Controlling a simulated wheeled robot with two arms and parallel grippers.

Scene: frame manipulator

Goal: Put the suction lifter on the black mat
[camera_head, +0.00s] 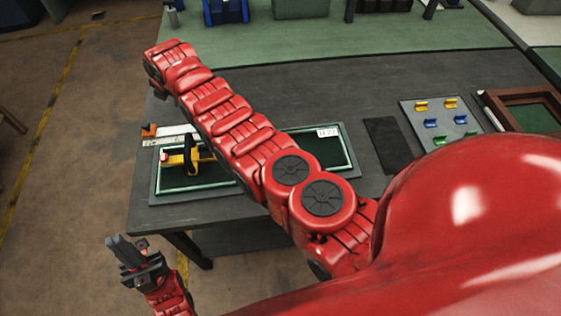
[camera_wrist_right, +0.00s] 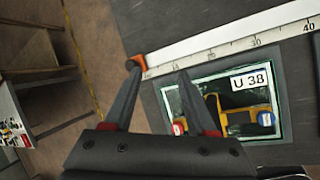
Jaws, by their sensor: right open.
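The yellow suction lifter (camera_head: 174,159) with its black handle stands on a green-edged glass pane (camera_head: 335,160) at the left of the table. It also shows in the right wrist view (camera_wrist_right: 258,109), partly behind a finger. The black mat (camera_head: 388,145) lies flat and bare to the right of the pane. My right gripper (camera_wrist_right: 162,85) is open and empty, with its fingers beside the pane's corner and apart from the lifter. In the head view my right arm hides part of the pane. My left gripper (camera_head: 126,250) is off the table's front left; its jaw opening is unclear.
A white ruler (camera_wrist_right: 230,48) with an orange end (camera_wrist_right: 137,62) lies along the pane's edge. A grey board (camera_head: 438,120) with blue, yellow and green clips and a brown wooden frame (camera_head: 520,97) lie right of the mat. Blue bins (camera_head: 226,12) stand at the back.

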